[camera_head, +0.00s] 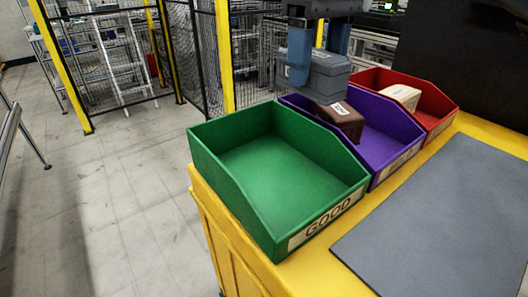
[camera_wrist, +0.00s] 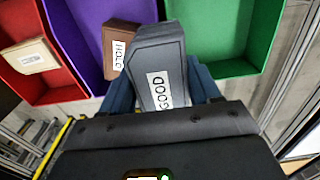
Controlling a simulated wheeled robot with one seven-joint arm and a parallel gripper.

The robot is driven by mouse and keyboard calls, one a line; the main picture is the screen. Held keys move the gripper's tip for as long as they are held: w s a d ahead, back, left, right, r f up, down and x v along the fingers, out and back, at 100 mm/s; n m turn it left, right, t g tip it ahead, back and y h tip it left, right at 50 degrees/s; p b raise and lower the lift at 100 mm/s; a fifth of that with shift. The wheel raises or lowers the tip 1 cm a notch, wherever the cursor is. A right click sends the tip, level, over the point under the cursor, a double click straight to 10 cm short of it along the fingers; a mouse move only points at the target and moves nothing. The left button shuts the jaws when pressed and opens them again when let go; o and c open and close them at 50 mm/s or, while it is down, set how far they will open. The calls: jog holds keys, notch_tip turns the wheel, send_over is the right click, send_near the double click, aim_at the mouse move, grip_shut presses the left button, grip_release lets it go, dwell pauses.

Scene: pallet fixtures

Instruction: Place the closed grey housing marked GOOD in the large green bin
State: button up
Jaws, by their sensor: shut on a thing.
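The closed grey housing (camera_head: 322,74) is held in my gripper (camera_head: 312,52), above the back of the purple bin. In the wrist view the grey housing (camera_wrist: 160,70) shows a white GOOD label and sits between the blue fingers of my gripper (camera_wrist: 162,92). The large green bin (camera_head: 225,185) stands at the front left of the row, with a GOOD label on its front. It looks empty. The green bin also shows at the upper right of the wrist view (camera_wrist: 236,40).
The purple bin (camera_head: 385,150) holds a brown housing (camera_head: 340,118) labelled HOLD in the wrist view. The red bin (camera_head: 440,112) holds a cream housing (camera_head: 402,95). All stand on a yellow bench (camera_head: 330,275) with a grey mat (camera_head: 450,215). A yellow-posted fence (camera_head: 225,55) is behind.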

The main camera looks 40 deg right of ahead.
jog(key=a+f, duration=0.2)
jog(key=a, duration=0.1)
jog(key=s+a+f, duration=0.1)
jog(key=a, duration=0.2)
jog(key=s+a+f+p, duration=0.1)
jog(key=a+f, duration=0.1)
jog(key=a, duration=0.1)
jog(key=shift+s+a+f, duration=0.2)
jog(key=shift+s+f, duration=0.05)
jog(key=shift+f, duration=2.15)
jog(key=shift+f, duration=0.15)
jog(key=o, duration=1.2)
jog(key=shift+c, duration=0.2)
notch_tip(320, 180, up, 12)
jog(key=shift+r, duration=0.2)
